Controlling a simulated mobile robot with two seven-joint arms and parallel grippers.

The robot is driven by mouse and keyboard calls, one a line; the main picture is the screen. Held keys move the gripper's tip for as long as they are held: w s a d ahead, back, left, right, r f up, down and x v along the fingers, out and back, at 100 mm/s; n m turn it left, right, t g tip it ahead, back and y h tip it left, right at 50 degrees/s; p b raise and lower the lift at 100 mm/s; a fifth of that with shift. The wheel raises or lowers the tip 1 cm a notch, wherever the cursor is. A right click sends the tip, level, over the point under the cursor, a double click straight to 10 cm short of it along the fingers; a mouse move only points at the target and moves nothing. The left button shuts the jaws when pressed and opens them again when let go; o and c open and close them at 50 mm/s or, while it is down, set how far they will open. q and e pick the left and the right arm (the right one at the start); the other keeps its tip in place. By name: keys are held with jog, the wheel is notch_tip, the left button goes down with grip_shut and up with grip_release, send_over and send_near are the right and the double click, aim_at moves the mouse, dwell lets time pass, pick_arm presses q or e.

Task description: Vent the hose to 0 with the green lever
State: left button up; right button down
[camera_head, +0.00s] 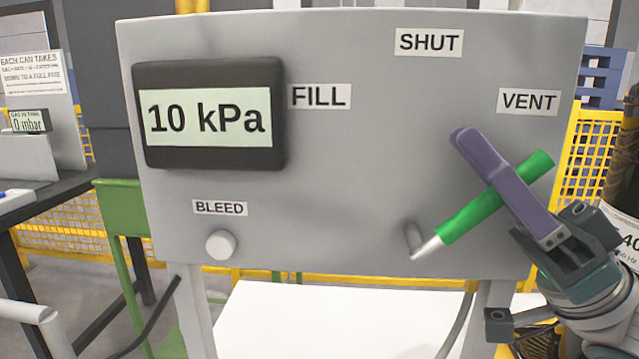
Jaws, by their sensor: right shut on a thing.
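The green lever (470,217) is on the grey panel (350,180), at its lower right. Its pale metal end is at the lower left and its green handle slants up to the right, towards the VENT label (528,101). My right gripper (485,165) is shut on the green handle, with its purple finger across the front; the other finger is mostly hidden. The display (205,117) reads 10 kPa. The FILL label (320,96) and SHUT label (428,42) are above and left of the lever. My left gripper is not in view.
A round BLEED knob (220,245) sits at the panel's lower left. A white surface (330,315) lies below the panel. At the far left a dark-framed table holds a small display reading 0 mbar (29,121). Yellow mesh fencing (593,150) stands behind.

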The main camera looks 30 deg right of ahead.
aim_at(485, 192)
jog(key=shift+s+d+f+m+t+b, duration=0.25)
jog(key=shift+t+b, duration=0.2)
jog(key=shift+t, duration=0.25)
jog(key=shift+w+r, duration=0.1)
jog(key=c, duration=1)
grip_release()
jog(key=shift+c, duration=0.2)
notch_tip(485, 192, up, 20)
jog(key=p, duration=0.6)
